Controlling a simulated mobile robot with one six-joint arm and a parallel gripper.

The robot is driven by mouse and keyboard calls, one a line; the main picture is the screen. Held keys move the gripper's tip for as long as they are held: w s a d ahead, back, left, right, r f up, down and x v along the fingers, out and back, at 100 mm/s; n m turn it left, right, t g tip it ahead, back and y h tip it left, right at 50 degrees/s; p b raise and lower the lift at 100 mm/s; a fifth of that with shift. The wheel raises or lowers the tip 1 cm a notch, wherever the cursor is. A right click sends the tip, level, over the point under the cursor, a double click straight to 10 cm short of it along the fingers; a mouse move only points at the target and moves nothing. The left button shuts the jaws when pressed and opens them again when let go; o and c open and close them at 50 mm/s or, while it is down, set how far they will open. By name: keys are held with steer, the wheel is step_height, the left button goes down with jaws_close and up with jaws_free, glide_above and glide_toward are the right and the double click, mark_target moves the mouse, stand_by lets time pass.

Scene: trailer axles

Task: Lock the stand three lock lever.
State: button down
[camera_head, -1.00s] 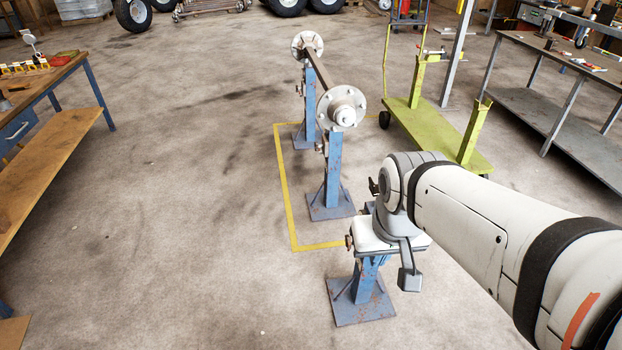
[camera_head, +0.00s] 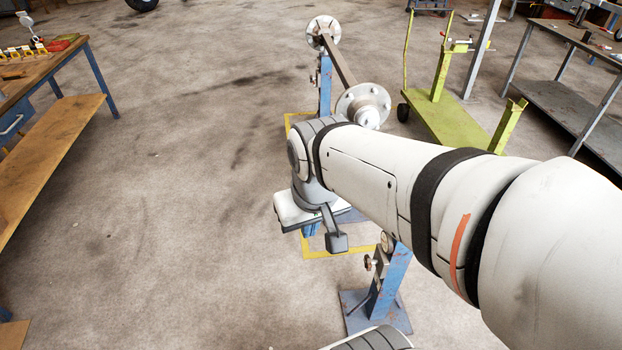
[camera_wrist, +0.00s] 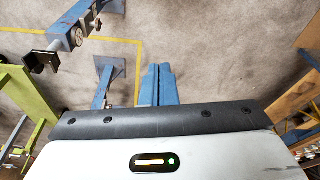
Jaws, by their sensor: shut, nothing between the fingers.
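The near blue stand (camera_head: 390,285) stands upright on its foot plate, partly behind my arm in the head view. A small knob or lever (camera_head: 370,263) sticks out on the left of its head. The far blue stand (camera_head: 325,88) is under the axle's far end; the middle stand is mostly hidden by my arm. No stand number is readable. In the wrist view a stand head (camera_wrist: 75,32) with a dark fork-like end (camera_wrist: 40,62) is upper left. My gripper (camera_wrist: 157,72) is shut and empty, its two blue fingers side by side, apart from that head.
An axle (camera_head: 340,62) with round hubs rests on the farther stands within a yellow floor line (camera_head: 340,252). A green cart (camera_head: 450,118) is beyond it at right. Workbenches stand at left (camera_head: 62,128) and right (camera_head: 560,105). The floor at left centre is clear.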

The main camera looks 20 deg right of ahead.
steer(key=shift+d, duration=0.1)
steer(key=w+d+f+n+g+h+b, duration=0.25)
steer(key=d+f+n+h+b, duration=0.3)
steer(key=f, duration=0.65)
steer(key=w+d+f+n+g+h+b, duration=0.2)
steer(key=d+f+n+g+h+b, duration=0.15)
steer(key=d+f+n+b, duration=0.6)
steer(key=w+d+f+n+g+h+b, duration=0.15)
steer(key=f+g+h+b, duration=0.35)
steer(key=f, duration=1)
steer(key=w+d+f+n+t+h+b, duration=0.1)
steer(key=f+n+t+b, duration=0.6)
steer(key=f, duration=1)
steer(key=w+d+f+n+t+h+b, duration=0.1)
steer(key=w+f+n+t+h+b, duration=0.2)
steer(key=f+n, duration=1)
step_height(320, 180, down, 5)
steer(key=w+t+b, duration=0.2)
steer(key=t+b, duration=0.1)
steer(key=t, duration=0.1)
steer(key=shift+t+h+b, duration=0.35)
steer(key=shift+t+h, duration=0.05)
steer(key=shift+w+d+n, duration=0.15)
steer(key=shift+d+n, duration=0.05)
steer(key=shift+n, duration=0.05)
